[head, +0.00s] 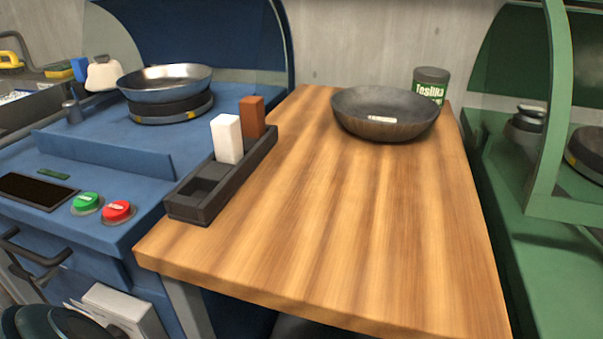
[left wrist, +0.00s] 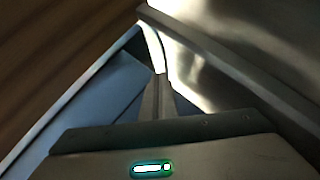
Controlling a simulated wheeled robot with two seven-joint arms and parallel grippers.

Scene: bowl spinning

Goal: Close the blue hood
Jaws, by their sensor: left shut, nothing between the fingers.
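The blue hood (head: 238,38) curves up behind and above the blue stove unit (head: 110,150) at the back left of the head view. Its upper part is cut off by the top edge, and the space over the burner is open at the front. My left gripper (left wrist: 157,95) shows only in the left wrist view. Its narrow fingers are together and hold nothing. Blue surfaces lie left of the fingers and a shiny grey metal surface lies to the right; I cannot tell which part these are. My right gripper is not in view.
A metal pan (head: 165,80) sits on the blue unit's burner. Green (head: 87,201) and red (head: 118,209) buttons are at its front. A dark tray (head: 190,212) with two shakers and a dark bowl (head: 385,115) stand on the wooden table (head: 320,220). A green hooded unit (head: 545,205) is right.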

